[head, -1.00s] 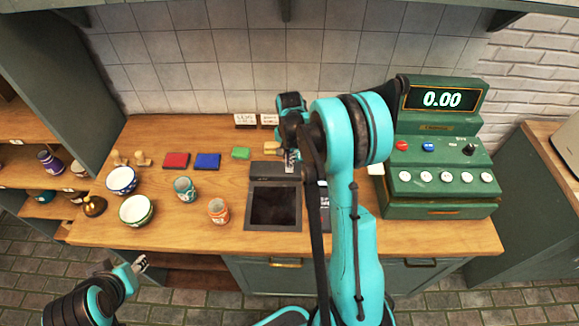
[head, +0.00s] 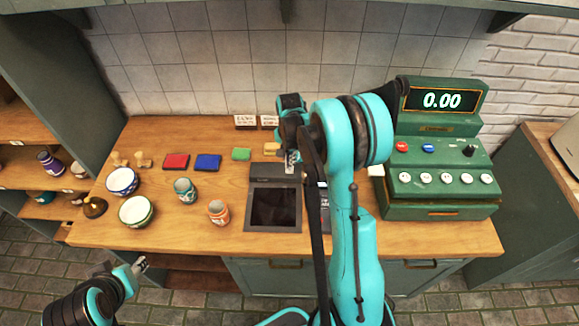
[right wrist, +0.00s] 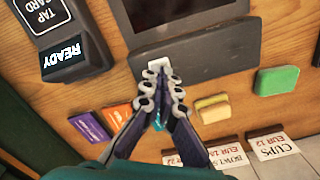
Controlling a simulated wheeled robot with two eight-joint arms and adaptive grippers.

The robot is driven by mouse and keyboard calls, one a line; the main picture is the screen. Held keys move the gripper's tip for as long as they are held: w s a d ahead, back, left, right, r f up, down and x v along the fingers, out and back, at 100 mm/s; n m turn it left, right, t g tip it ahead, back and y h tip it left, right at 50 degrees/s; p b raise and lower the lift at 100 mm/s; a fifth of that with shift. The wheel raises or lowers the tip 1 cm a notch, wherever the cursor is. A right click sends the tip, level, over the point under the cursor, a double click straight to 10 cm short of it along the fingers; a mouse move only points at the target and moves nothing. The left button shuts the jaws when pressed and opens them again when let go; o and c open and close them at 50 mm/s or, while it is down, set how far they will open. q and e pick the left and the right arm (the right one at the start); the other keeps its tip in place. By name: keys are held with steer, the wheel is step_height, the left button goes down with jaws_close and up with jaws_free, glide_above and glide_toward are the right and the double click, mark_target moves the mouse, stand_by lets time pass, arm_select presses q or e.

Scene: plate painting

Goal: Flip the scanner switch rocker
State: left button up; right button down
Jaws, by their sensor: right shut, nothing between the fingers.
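The scanner (head: 272,206) is a flat black device with a dark screen, lying on the wooden counter. Its raised back bar (right wrist: 215,50) crosses the right wrist view. A small white rocker switch (right wrist: 158,63) sits at one end of this bar. My right gripper (right wrist: 160,78) is shut and empty, with its fingertips right at the rocker and partly covering it. Whether they touch it I cannot tell. In the head view the right gripper (head: 290,158) is small, above the scanner's back bar. My left gripper (head: 139,265) hangs in front of the counter, away from the scanner; its opening is unclear.
A card reader (right wrist: 70,50) reading READY stands beside the scanner. A green cash register (head: 435,180) stands to the right. Price signs (right wrist: 275,147), a yellow-topped sponge (right wrist: 213,107) and a green block (right wrist: 277,80) lie behind. Bowls and cups (head: 137,210) stand left.

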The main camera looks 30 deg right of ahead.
steer(key=shift+f+b, duration=0.9)
steer(key=shift+f, duration=0.2)
stand_by(0.6)
steer(key=shift+r, duration=0.1)
steer(key=shift+r+p, duration=0.6)
steer(key=shift+r, duration=0.2)
steer(key=shift+r+p, duration=1.55)
steer(key=shift+r, duration=1.1)
